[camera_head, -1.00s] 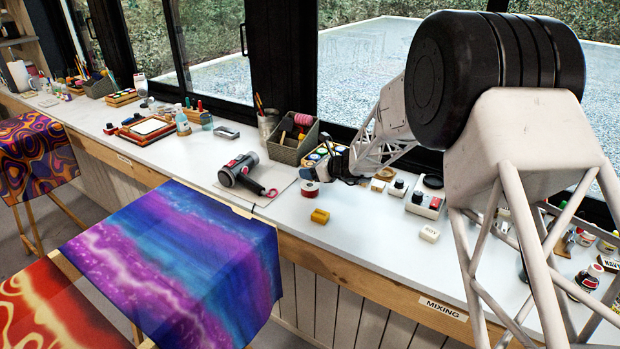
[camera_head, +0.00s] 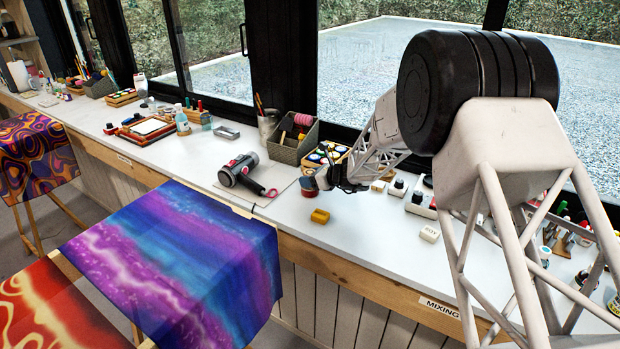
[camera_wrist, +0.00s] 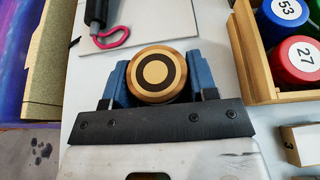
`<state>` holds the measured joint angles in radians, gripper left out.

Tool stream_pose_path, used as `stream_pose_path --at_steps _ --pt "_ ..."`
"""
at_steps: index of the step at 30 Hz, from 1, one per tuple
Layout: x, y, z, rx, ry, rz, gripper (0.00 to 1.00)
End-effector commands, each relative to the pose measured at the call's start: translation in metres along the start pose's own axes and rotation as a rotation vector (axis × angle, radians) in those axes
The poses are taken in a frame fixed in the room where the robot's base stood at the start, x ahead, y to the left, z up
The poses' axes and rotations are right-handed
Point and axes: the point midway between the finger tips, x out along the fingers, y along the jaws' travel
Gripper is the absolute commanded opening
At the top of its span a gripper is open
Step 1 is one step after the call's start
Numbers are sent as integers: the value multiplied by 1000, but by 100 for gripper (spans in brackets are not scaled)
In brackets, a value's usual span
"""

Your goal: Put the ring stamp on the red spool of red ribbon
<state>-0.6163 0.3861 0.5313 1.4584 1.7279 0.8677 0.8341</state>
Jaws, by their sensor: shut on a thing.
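The ring stamp (camera_wrist: 154,72) has a round golden top with a dark ring on it. My gripper (camera_head: 316,180) is shut on the stamp, with one blue finger on each side of it in the wrist view. The red spool of red ribbon (camera_head: 307,191) stands on the bench under my fingers in the head view, only partly visible. In the wrist view the stamp hides whatever is beneath it. I cannot tell whether the stamp touches the spool.
A grey hair dryer (camera_head: 243,172) with a pink-red loop lies on a board at left. A wooden tray of numbered jars (camera_wrist: 285,45) stands close at right in the wrist view.

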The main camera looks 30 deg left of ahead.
Motion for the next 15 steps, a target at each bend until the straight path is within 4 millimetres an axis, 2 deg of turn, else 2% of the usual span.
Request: stream_pose_path --at_steps 11,12,15 --pt "1 0 -2 0 0 0 29" --pt "1 0 -2 0 0 0 56" --pt "1 0 -2 0 0 0 71"
